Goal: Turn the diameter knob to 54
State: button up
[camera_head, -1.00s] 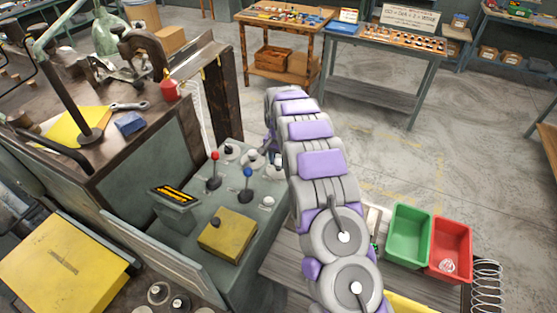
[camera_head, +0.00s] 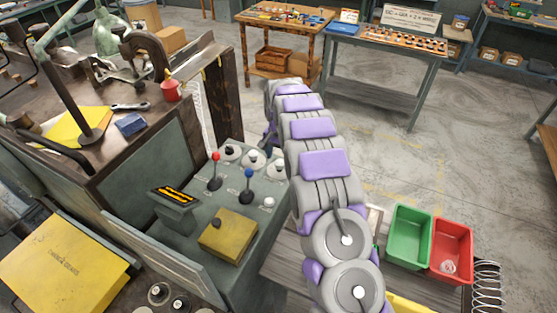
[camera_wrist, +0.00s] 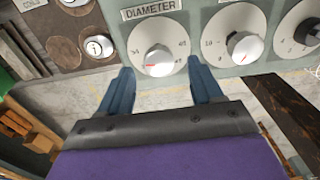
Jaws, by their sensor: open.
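In the wrist view, the diameter knob (camera_wrist: 158,61) is a light round knob with a red mark, on a white dial (camera_wrist: 147,33) under a "DIAMETER" label (camera_wrist: 150,10). My gripper (camera_wrist: 161,82) is open and empty. Its two blue fingers are apart, just below the knob in the picture, one to each side of it. In the head view, my arm hides most of my gripper, and I cannot tell which dial is the diameter one.
A second dial with a white knob (camera_wrist: 243,47) sits right of the diameter dial, with a dark knob (camera_wrist: 308,31) beyond it. In the head view, a red-topped lever (camera_head: 215,172) and a blue-topped lever (camera_head: 248,186) stand on the console near the dials.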

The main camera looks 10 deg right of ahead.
aim_at(278, 162)
notch_tip(278, 162, up, 14)
jog(key=shift+r, duration=0.15)
dwell(0.5)
jog(key=s+r+n+g+b, duration=0.1)
jog(key=s+r+n+b, duration=0.15)
jog(key=s, duration=1.05)
jog(key=s+r+n+b, duration=0.2)
jog(key=s+r, duration=0.1)
jog(key=s, duration=0.9)
jog(key=s+f+n+b, duration=0.1)
jog(key=s+f, duration=0.2)
jog(key=s, duration=0.6)
jog(key=s+f+b, duration=0.1)
jog(key=s+f, duration=0.2)
jog(key=s, duration=0.6)
jog(key=s+f+n+b, duration=0.1)
jog(key=s+f, duration=0.2)
jog(key=s, duration=0.6)
jog(key=shift+s+f+n+g, duration=0.3)
jog(key=shift+n+g, duration=0.05)
jog(key=shift+g, duration=0.05)
